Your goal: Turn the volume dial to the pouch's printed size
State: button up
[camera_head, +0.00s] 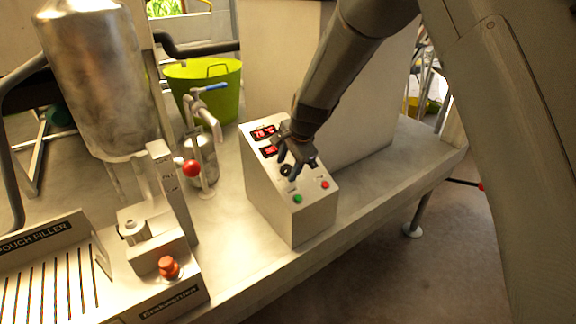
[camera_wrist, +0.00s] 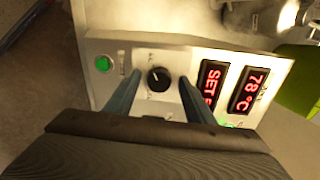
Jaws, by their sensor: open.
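A small black dial (camera_wrist: 158,79) with a light pointer mark sits on the sloped panel of a metal control box (camera_head: 280,215). It shows partly in the head view (camera_head: 286,170), beside my gripper (camera_head: 298,162). In the wrist view, my gripper (camera_wrist: 159,85) is open, with one finger on each side of the dial. I cannot tell whether the fingers touch it. Lettering around the dial is too small to read, so I cannot tell whether it is the volume dial. No pouch or printed size can be made out.
The box has red displays (camera_wrist: 250,92), one reading 78 °C, and green (camera_head: 297,199) and red (camera_head: 325,185) buttons. At left stand a pouch filler (camera_head: 40,236) with a red knob (camera_head: 168,267), a red-balled lever (camera_head: 191,168) and a steel tank (camera_head: 95,75). A green tub (camera_head: 225,90) stands behind.

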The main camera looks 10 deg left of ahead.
jog(key=c, duration=1.1)
jog(key=shift+o, duration=0.2)
